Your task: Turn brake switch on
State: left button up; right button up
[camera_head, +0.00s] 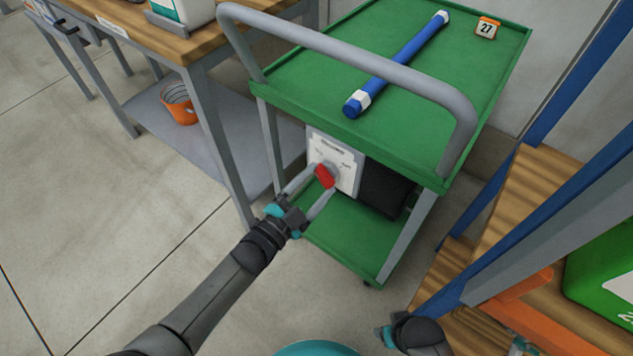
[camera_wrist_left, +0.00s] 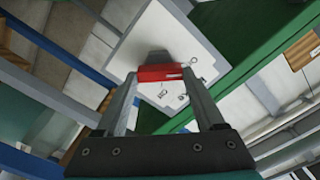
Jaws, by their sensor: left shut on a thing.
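The brake switch is a red knob (camera_head: 325,175) on a white panel (camera_head: 347,172) at the front of a green cart. My left gripper (camera_head: 322,180) reaches in from the left and is shut on the red knob. In the left wrist view the red knob (camera_wrist_left: 160,73) sits between the two fingers, with the white panel (camera_wrist_left: 190,50) behind it. Small dark marks show on the panel but are too small to read. My right gripper (camera_head: 385,338) shows only in part at the bottom right, and its fingers are not clear.
The green cart (camera_head: 300,100) has a grey handle (camera_head: 350,65) above the panel and a blue tube (camera_head: 400,60) on top. A workbench (camera_head: 200,45) with an orange bucket (camera_head: 180,103) below stands left. A blue-framed shelf (camera_head: 570,210) stands right. The floor at left is clear.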

pick_arm(q)
jog(key=o, duration=1.4)
jog(key=shift+c, duration=0.2)
jog(key=shift+s+a, duration=0.3)
jog(key=shift+s, duration=0.1)
jog(key=p+v, duration=0.3)
jog(key=v, duration=1.1)
jog(key=shift+p, duration=0.4)
pick_arm(e)
jog(key=s+d+f, duration=0.4)
jog(key=s+f, duration=0.1)
pick_arm(q)
jog(key=shift+s+a, duration=0.1)
